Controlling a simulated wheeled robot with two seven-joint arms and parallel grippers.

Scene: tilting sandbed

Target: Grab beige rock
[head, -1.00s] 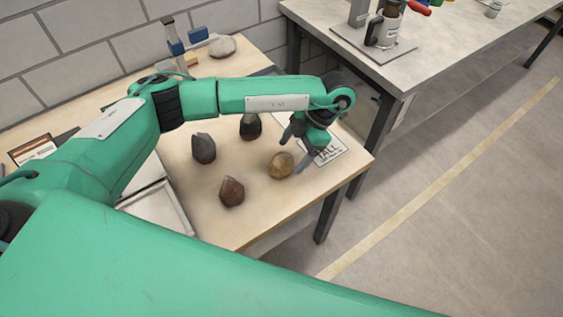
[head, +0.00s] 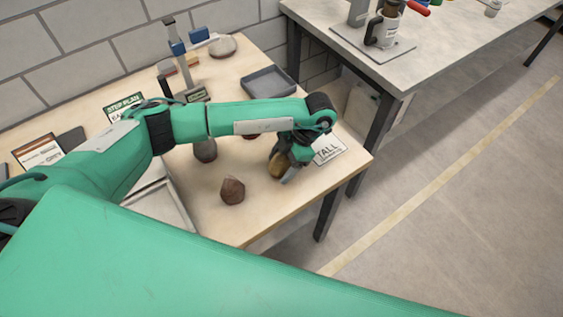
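The beige rock (head: 277,167) is a rounded tan-brown stone near the right front part of the wooden table. It shows partly, between the fingers of my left gripper (head: 282,168). The gripper points down with one finger on each side of the rock. I cannot tell whether the fingers press on it or stand slightly apart. The rock seems to be at table height. My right gripper is not in view.
A reddish-brown rock (head: 232,190) stands in front, left of the gripper. A dark rock (head: 205,150) is partly behind my arm. A white TALL card (head: 328,149) lies right of the gripper. A grey tray (head: 270,83) and pale stone (head: 222,46) are farther back.

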